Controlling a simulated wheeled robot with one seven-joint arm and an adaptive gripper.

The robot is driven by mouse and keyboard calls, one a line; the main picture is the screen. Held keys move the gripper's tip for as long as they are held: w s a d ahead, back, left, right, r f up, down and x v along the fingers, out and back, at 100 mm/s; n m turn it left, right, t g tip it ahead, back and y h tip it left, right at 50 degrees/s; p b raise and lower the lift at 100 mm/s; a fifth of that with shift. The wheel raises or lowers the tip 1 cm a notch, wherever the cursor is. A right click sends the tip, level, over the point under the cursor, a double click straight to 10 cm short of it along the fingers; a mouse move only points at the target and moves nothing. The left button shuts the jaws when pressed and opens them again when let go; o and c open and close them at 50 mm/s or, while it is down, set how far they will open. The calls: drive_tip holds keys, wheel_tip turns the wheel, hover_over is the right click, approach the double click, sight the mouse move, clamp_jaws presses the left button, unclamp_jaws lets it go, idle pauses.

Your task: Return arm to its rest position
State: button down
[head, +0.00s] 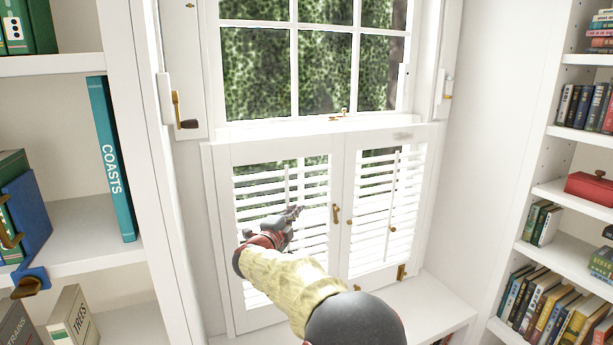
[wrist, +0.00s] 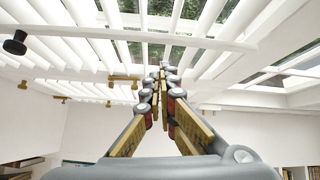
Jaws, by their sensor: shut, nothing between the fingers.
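My gripper (head: 293,214) is raised in front of the left white louvred shutter (head: 310,190) below the window. My arm reaches up from the bottom of the head view in a cream sleeve-like cover. In the wrist view my gripper (wrist: 163,72) has its fingers together with nothing between them. The shutter slats (wrist: 75,50) show beyond the fingertips. I cannot tell whether the fingertips touch the shutter.
A right shutter (head: 385,205) with a brass knob stands beside the left one. A white bench ledge (head: 425,300) lies below. Bookshelves flank both sides; a teal book (head: 112,160) stands at left and a red box (head: 590,188) at right.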

drive_tip(key=s+d+r+n+y, duration=0.3)
drive_tip(key=s+r+n+y, duration=0.45)
drive_tip(key=r, duration=0.25)
drive_tip(key=s+d+n+g+y, duration=0.25)
drive_tip(key=s+n, duration=0.35)
drive_tip(key=s, duration=0.4)
drive_tip(key=s+d+f+n+g+h, duration=0.1)
drive_tip(key=s+d+f, duration=0.4)
drive_tip(key=s, duration=0.8)
drive_tip(key=s+d+f+n+g+h, duration=0.1)
drive_tip(key=s+d+f+n+g, duration=0.3)
drive_tip(key=s, duration=1)
drive_tip(key=s+d+f+n+g+h, duration=0.1)
drive_tip(key=s+d+f+n+g, duration=0.1)
drive_tip(key=s+d+f, duration=0.6)
drive_tip(key=s+f+g, duration=0.1)
drive_tip(key=s+f, duration=0.1)
drive_tip(key=s, duration=0.3)
drive_tip(key=shift+s+g, duration=0.2)
drive_tip(key=shift+g, duration=0.15)
